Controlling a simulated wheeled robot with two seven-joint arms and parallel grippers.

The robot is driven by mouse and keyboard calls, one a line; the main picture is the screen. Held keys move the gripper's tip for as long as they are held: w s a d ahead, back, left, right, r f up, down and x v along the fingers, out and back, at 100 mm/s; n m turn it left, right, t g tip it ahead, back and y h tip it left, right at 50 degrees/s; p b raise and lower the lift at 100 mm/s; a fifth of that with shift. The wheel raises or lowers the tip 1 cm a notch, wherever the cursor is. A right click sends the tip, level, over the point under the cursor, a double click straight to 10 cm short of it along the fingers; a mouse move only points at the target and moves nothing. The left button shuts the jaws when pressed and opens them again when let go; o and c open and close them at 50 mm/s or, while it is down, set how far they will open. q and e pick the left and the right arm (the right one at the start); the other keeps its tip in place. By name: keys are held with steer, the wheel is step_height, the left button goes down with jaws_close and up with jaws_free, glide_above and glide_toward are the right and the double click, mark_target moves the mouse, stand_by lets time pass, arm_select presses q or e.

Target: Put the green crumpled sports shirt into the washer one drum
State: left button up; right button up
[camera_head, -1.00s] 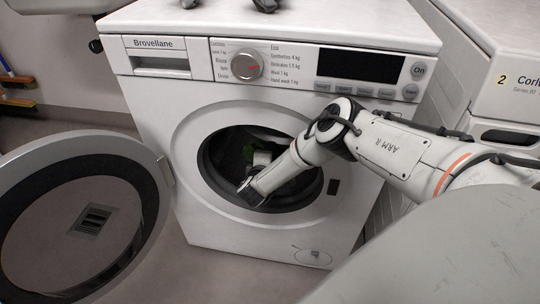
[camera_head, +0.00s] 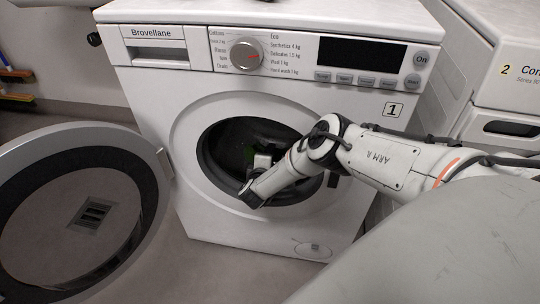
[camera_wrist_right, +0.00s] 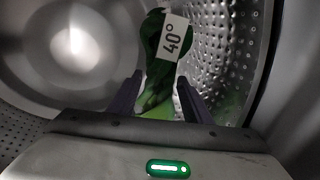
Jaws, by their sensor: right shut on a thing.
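Washer one (camera_head: 155,95), a white frontloader marked 1, has its round door (camera_head: 40,160) swung open to the left. My right arm reaches through the opening into its drum (camera_head: 225,140), which is dark inside. In the right wrist view, my right gripper (camera_wrist_right: 158,95) is shut on the green crumpled sports shirt (camera_wrist_right: 155,75). The shirt hangs beyond the fingers and bears a white tag reading 40°. The perforated drum wall (camera_wrist_right: 215,50) surrounds it. My left gripper is not in view.
A second machine (camera_head: 510,80) marked 2 stands close on the right. The open door takes up the left foreground. The opening's rim (camera_head: 205,170) lies close around my right wrist. Brushes (camera_head: 15,85) show at the far left.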

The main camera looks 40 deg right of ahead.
steer(key=o, duration=1.2)
arm_select(q)
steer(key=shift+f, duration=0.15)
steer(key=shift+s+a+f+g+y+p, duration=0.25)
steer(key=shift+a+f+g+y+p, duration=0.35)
steer(key=shift+p, duration=0.9)
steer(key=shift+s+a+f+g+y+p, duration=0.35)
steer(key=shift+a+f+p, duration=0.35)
steer(key=shift+p, duration=0.8)
arm_select(e)
steer(key=shift+v, duration=5.2)
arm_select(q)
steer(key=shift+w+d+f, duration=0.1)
arm_select(e)
steer(key=shift+r, duration=0.1)
